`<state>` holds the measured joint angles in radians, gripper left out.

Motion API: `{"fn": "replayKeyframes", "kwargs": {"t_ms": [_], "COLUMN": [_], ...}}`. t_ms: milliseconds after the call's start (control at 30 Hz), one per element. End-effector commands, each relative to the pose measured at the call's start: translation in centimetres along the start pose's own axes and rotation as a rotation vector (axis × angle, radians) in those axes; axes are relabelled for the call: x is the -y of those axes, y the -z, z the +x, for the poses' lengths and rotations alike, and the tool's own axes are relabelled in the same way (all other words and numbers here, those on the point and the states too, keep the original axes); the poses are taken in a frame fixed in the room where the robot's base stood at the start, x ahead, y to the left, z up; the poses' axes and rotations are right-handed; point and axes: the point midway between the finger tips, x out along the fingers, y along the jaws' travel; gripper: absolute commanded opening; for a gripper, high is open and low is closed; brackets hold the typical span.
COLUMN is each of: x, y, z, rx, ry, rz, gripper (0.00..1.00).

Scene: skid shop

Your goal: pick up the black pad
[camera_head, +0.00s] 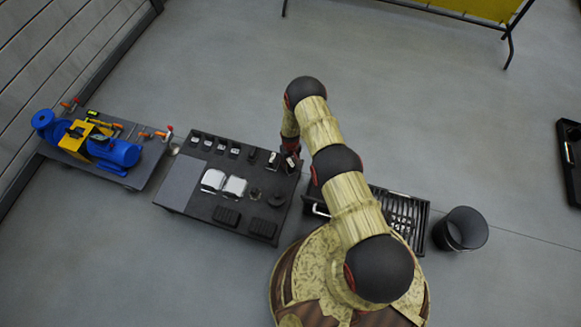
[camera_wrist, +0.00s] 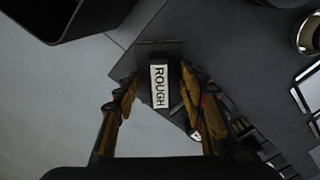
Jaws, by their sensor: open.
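A black pad with a white label reading ROUGH (camera_wrist: 160,88) lies near the table's edge in the wrist view. My gripper (camera_wrist: 159,78) is open, with one finger on each side of the pad. I cannot tell whether the fingers touch it. In the head view my gripper (camera_head: 291,151) is over the far right corner of the dark table (camera_head: 180,184), and my arm partly hides that spot. A small dark block with a white label (camera_head: 273,160) stands just left of it there.
Several small labelled blocks line the table's far edge. Two white-topped items (camera_head: 213,181) and two black ribbed blocks (camera_head: 227,216) sit nearer. A slotted rack (camera_head: 403,215) and a black bin (camera_head: 461,230) stand right. A blue pump (camera_head: 117,152) is on the left bench.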

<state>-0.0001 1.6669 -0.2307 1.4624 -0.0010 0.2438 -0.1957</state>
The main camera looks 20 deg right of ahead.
Motion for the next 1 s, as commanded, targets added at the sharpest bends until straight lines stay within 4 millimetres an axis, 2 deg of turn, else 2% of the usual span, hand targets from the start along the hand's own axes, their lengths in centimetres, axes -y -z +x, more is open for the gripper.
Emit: {"fn": "replayKeyframes", "kwargs": {"t_ms": [167,900,1000], "x": [-0.03,-0.03,-0.03], "y": [0.09,0.08,0.08], "z": [-0.14,-0.14,-0.14], "rx": [-0.001,-0.001,-0.001], "ry": [0.0,0.0,0.0], "rz": [0.0,0.0,0.0], "gripper": [0.41,0.0,0.0]}}
